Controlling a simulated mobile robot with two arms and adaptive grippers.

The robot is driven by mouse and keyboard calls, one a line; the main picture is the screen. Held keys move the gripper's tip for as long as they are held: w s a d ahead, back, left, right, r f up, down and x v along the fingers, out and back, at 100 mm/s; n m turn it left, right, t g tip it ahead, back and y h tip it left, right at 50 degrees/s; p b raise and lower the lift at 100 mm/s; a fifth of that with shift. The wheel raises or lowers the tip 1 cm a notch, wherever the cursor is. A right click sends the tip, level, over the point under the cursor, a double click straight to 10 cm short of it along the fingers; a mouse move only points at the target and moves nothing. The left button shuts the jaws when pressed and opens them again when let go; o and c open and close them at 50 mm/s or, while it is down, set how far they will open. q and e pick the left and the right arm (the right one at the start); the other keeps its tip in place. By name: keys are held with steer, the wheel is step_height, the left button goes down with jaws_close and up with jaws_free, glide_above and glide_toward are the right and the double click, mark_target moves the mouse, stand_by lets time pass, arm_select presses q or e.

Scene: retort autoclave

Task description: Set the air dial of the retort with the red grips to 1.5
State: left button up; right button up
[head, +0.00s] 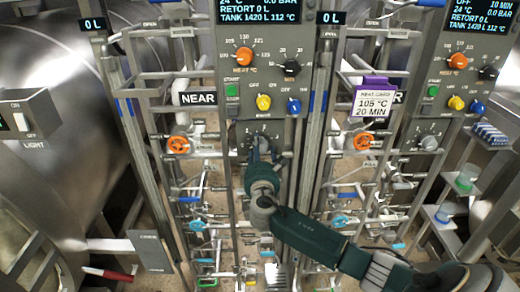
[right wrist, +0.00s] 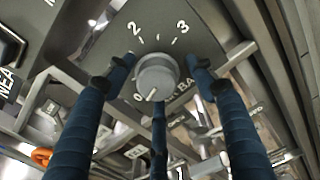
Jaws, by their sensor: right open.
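The grey round air dial knob (right wrist: 157,77) shows in the right wrist view on a dark panel marked 0, 2, 3 and BAR. Its light mark points down-left, close to the 0. My right gripper (head: 262,146) is in front of the middle control panel (head: 262,100) in the head view and mostly hides this dial. In the right wrist view its blue fingers are spread around the knob, one on each side and one below; I cannot tell whether they touch it. A red grip (head: 115,275) shows at the lower left. My left gripper is not in view.
Another control panel (head: 455,90) with its own grey dial (head: 429,142) stands to the right. Orange valve wheels (head: 178,144), pipes and metal frames crowd both sides of my gripper. A purple-topped tag (head: 372,100) hangs right of the middle panel.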

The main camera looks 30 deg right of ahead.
steer(key=shift+c, duration=0.5)
steer(key=c, duration=1)
steer(key=shift+a+f, duration=0.1)
